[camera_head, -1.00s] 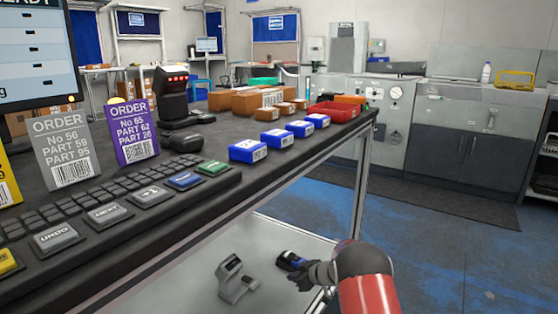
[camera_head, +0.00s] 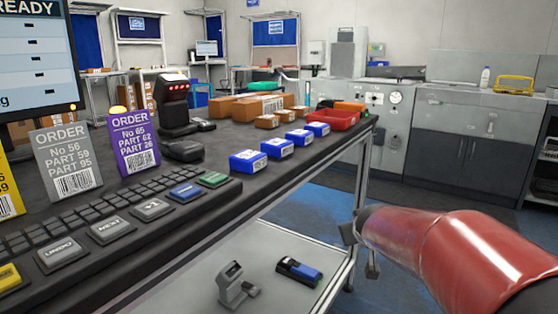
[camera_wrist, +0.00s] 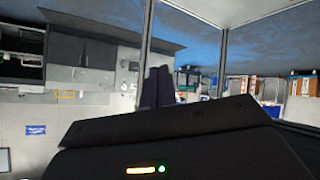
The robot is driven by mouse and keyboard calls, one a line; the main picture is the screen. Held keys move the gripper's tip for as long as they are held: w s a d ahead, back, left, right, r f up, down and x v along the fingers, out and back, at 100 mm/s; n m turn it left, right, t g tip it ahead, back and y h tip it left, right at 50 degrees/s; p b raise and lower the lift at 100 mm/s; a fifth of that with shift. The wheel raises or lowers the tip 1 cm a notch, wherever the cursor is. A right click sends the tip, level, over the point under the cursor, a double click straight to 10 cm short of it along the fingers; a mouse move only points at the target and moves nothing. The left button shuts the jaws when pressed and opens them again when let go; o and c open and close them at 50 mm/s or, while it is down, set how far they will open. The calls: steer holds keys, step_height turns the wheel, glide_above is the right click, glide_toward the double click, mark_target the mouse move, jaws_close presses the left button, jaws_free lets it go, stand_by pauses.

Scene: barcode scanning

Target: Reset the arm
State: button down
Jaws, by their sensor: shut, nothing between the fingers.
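My red arm reaches in from the right in the head view, its end beside the table's right leg. My gripper shows in the wrist view (camera_wrist: 158,75), its two dark fingers together and empty; in the head view it is small and hard to make out. A black and blue handheld device (camera_head: 299,270) lies on the white lower shelf (camera_head: 270,244), apart from my gripper. A grey holder (camera_head: 235,285) stands to its left.
The dark tabletop (camera_head: 222,160) carries a row of blue boxes (camera_head: 248,161), brown boxes (camera_head: 250,105), a red tray (camera_head: 337,120), a black scanner stand (camera_head: 173,105), order cards (camera_head: 134,142) and a keypad (camera_head: 110,230). Grey cabinets (camera_head: 470,155) stand behind. Open floor lies between.

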steer(key=s+a+f+m+g+y, duration=0.1)
steer(key=s+a+g, duration=0.1)
steer(key=s, duration=1.3)
steer(key=s+a+f+g, duration=0.1)
steer(key=s+a+g, duration=0.1)
steer(key=s, duration=1.3)
steer(key=shift+s+a+f+m+g+y+p, duration=0.15)
steer(key=shift+s+f+m+g+y+p, duration=0.05)
steer(key=shift+s+m+g+y+p, duration=0.25)
steer(key=shift+w+a, duration=0.1)
